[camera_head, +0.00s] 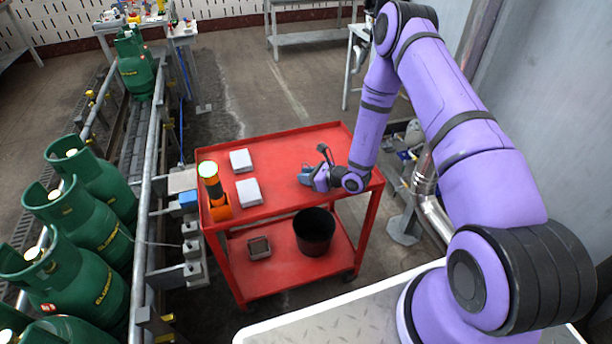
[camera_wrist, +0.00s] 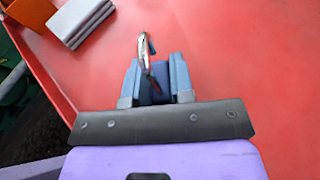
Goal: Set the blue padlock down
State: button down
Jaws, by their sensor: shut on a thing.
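The blue padlock (camera_wrist: 161,76) is between the jaws of my gripper (camera_wrist: 158,82) in the wrist view, with its silver shackle (camera_wrist: 144,52) sticking out past the fingertips. My gripper is shut on it. In the head view my gripper (camera_head: 307,176) is low over the right part of the red cart's top (camera_head: 300,146). The padlock itself is too small to make out clearly there. I cannot tell whether the padlock touches the cart top.
Two white boxes (camera_head: 248,192) and an orange-and-black lamp (camera_head: 214,188) stand on the left of the cart top. A black bucket (camera_head: 315,232) and a small tray (camera_head: 259,248) are on the lower shelf. Green cylinders (camera_head: 88,232) line the left. The cart top's middle is clear.

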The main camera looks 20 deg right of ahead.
jog(key=shift+f, duration=0.15)
jog(key=c, duration=1)
grip_release()
